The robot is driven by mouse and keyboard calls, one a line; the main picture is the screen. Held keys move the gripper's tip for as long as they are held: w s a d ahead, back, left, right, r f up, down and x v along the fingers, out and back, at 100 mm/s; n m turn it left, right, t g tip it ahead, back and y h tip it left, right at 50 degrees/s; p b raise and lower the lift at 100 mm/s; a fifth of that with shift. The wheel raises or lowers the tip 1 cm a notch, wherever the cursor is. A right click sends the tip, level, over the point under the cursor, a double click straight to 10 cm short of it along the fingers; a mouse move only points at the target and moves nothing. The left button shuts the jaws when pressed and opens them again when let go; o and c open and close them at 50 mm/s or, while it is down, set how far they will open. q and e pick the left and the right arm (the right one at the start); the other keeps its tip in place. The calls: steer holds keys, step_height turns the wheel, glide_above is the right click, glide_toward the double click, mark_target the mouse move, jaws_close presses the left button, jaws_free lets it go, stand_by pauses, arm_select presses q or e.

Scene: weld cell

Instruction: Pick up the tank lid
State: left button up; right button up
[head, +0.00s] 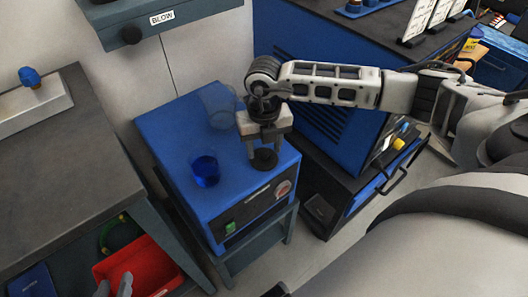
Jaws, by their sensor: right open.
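A blue cabinet unit (168,135), with a green switch and a round dial on its front, stands on a grey stand. A small black round piece (264,160) sits on its top near the right edge; it may be the tank lid or its knob, I cannot tell. My right gripper (263,148) points down over this piece with its fingers apart, close to it; whether they touch it is unclear. The gripper body hides part of the top. My left gripper is not in view.
A dark blue cup (205,171) and a clear, see-through vessel (218,106) stand on the unit's top, left of my right gripper. A grey bench (60,160) is at left, with a red bin (150,262) below. A larger blue cabinet (285,50) stands behind right.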

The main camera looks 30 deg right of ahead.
steer(key=shift+f, duration=0.45)
steer(key=c, duration=1.1)
jaws_close()
steer(key=shift+r, duration=0.15)
